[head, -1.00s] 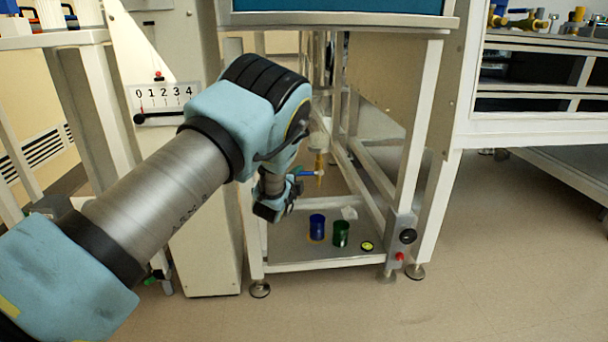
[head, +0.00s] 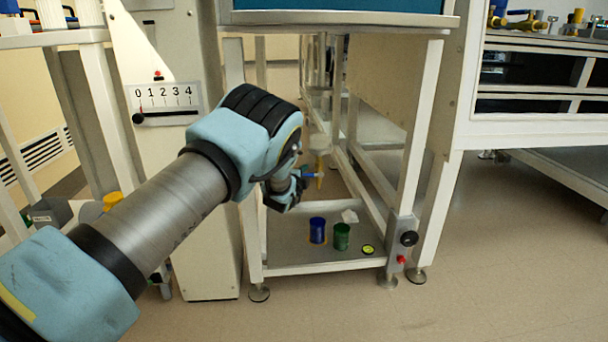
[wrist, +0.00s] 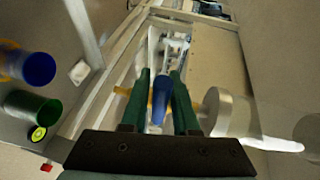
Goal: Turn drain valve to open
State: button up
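The drain valve's blue lever (head: 308,175) shows beside a yellow pipe (head: 320,173) under the glovebox, just past my gripper in the head view. In the wrist view the blue lever (wrist: 161,98) lies between my two green fingers, pointing back toward the palm. My gripper (wrist: 160,78) is open, with a finger on each side of the lever and slim gaps showing. Whether either finger touches it I cannot tell. In the head view my gripper (head: 298,183) is partly hidden by my wrist.
Below, the lower shelf (head: 290,258) holds a blue cup (head: 317,230), a green cup (head: 341,237), a white lump (head: 349,216) and a yellow-green disc (head: 367,249). A frame leg (head: 415,140) with a knob box (head: 403,240) stands at right. Open floor lies further right.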

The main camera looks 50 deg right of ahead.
grip_shut()
dwell(1.0)
